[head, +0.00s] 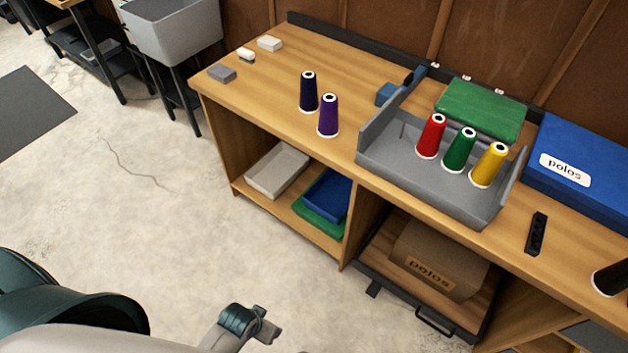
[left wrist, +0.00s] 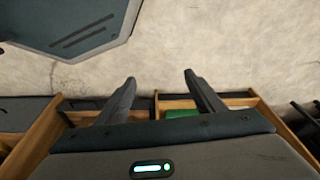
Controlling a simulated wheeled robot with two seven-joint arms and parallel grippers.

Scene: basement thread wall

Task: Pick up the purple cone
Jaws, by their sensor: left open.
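The purple cone (head: 328,117) stands upright on the wooden workbench (head: 365,60), near its front edge in the head view. A dark navy cone (head: 309,92) stands just behind it, to the left. My left gripper (left wrist: 160,77) is open, with two dark fingers apart and nothing between them. In the head view my left arm ends low at the bottom, over the floor, well below and in front of the purple cone. The left wrist view shows floor and shelf compartments beyond the fingers, and no cone. My right gripper is not in view.
A grey tray (head: 400,174) right of the purple cone holds red (head: 431,137), green (head: 460,151) and yellow (head: 489,166) cones. A blue box (head: 590,180) lies farther right. Bare bench lies left of the cones.

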